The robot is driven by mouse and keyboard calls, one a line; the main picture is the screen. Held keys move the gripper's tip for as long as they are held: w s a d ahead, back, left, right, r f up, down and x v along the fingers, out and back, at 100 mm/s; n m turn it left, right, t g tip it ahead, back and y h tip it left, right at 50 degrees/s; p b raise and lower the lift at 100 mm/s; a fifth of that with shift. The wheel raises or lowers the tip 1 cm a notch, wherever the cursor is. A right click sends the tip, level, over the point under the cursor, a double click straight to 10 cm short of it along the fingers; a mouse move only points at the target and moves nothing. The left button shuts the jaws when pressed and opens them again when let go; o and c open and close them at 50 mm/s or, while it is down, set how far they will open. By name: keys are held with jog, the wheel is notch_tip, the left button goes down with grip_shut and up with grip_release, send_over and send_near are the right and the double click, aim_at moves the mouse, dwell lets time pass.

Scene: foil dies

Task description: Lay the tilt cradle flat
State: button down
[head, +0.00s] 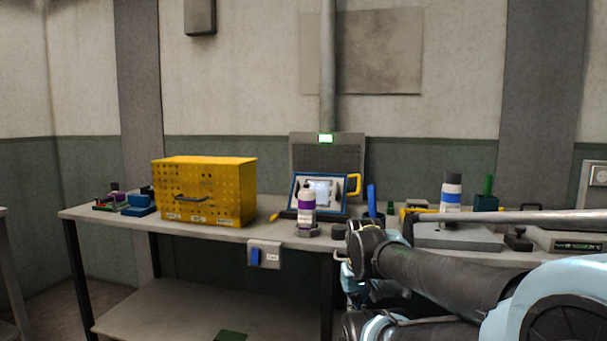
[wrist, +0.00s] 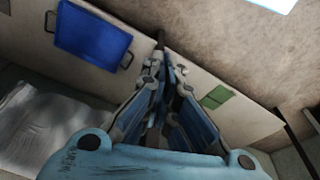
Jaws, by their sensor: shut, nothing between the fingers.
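A blue-framed panel with a pale face (head: 320,193) leans back at a slant on the workbench, with a yellow handle (head: 354,184) at its right side. It looks like the tilt cradle, raised rather than flat. A purple and white bottle (head: 307,204) stands in front of it and hides part of its lower edge. My gripper (wrist: 164,68) is shut and empty in the wrist view, well apart from the panel. In the head view my arm hides much of the gripper, low in front of the bench. The panel cannot be made out in the wrist view.
A yellow perforated box (head: 205,192) stands to the left on the workbench (head: 125,213). A switch box (head: 264,254) hangs at the front edge. The wrist view shows a blue tray (wrist: 93,35) and a green pad (wrist: 215,97).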

jog(key=shift+w+a, duration=0.3)
jog(key=shift+w, duration=0.05)
jog(key=shift+r, duration=0.1)
jog(key=w+a+r+n+t+h, duration=0.15)
jog(key=w+r+n, duration=0.35)
jog(key=w+r, duration=0.85)
jog(key=w+a+r+n+t+h, duration=0.1)
jog(key=w+r+n+t, duration=0.3)
jog(key=w+r, duration=1)
jog(key=w+a+r+n+t+h, duration=0.15)
jog(key=w+r+n, duration=0.35)
jog(key=w+r, duration=0.9)
jog(key=shift+y, duration=0.5)
jog(key=x, duration=1.9)
jog(key=shift+w+a+f, duration=0.15)
jog(key=shift+w+f, duration=0.05)
jog(key=shift+w, duration=0.1)
